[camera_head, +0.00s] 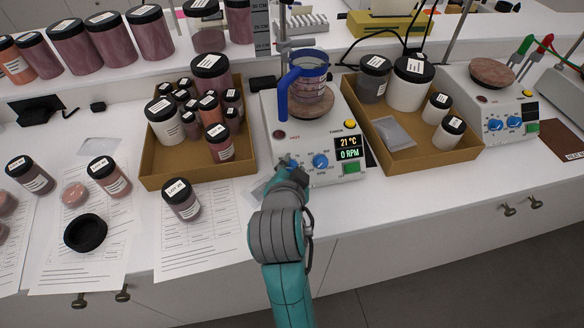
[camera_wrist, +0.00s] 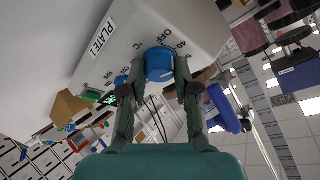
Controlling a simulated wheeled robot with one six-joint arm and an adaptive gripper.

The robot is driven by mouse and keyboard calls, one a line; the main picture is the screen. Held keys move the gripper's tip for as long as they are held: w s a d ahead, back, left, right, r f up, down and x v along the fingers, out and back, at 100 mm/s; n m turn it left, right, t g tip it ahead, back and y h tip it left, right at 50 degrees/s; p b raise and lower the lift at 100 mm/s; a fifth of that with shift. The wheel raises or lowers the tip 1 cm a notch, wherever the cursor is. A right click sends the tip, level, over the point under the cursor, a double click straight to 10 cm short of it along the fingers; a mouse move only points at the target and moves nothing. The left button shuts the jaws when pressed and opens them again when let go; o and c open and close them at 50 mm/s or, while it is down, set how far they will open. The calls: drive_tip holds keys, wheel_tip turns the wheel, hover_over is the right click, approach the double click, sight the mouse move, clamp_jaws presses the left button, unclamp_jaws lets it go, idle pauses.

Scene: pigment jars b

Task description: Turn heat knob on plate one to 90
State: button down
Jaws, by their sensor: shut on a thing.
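Plate one (camera_head: 321,124) is a white hotplate stirrer, and its "PLATE 1" label (camera_wrist: 102,37) shows in the wrist view. Its display (camera_head: 349,149) reads 21 °C and 0 RPM. My gripper (camera_head: 287,167) is at the left of its front panel, and in the wrist view my gripper (camera_wrist: 165,76) has its fingers on both sides of the blue heat knob (camera_wrist: 158,62), shut on it. "OFF", "40" and "°C" are printed around this knob; its pointer is not clear. My gripper mostly hides this knob in the head view. The other blue knob (camera_head: 320,160) is to the right.
A beaker (camera_head: 312,87) with a blue handle stands on plate one's top. Cardboard trays of jars stand at the left (camera_head: 160,170) and right (camera_head: 420,155). A second hotplate (camera_head: 496,115) is farther right. A labelled jar (camera_head: 182,200) stands left of my arm.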

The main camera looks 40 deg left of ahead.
drive_tip(key=m+h, duration=0.1)
drive_tip(key=m, duration=0.4)
drive_tip(key=shift+a+h, duration=0.1)
drive_tip(key=shift+h, duration=0.3)
drive_tip(key=m+g+h, duration=0.1)
drive_tip(key=m, duration=0.3)
drive_tip(key=shift+r+m, duration=0.1)
drive_tip(key=shift+m, duration=0.2)
drive_tip(key=m+g+h, duration=0.1)
drive_tip(key=m+g, duration=0.1)
drive_tip(key=m, duration=0.2)
drive_tip(key=shift+w, duration=0.1)
drive_tip(key=shift+m+g, duration=0.8)
drive_tip(key=shift+m, duration=1.4)
drive_tip(key=c, duration=0.8)
unclamp_jaws()
drive_tip(key=shift+c, duration=0.2)
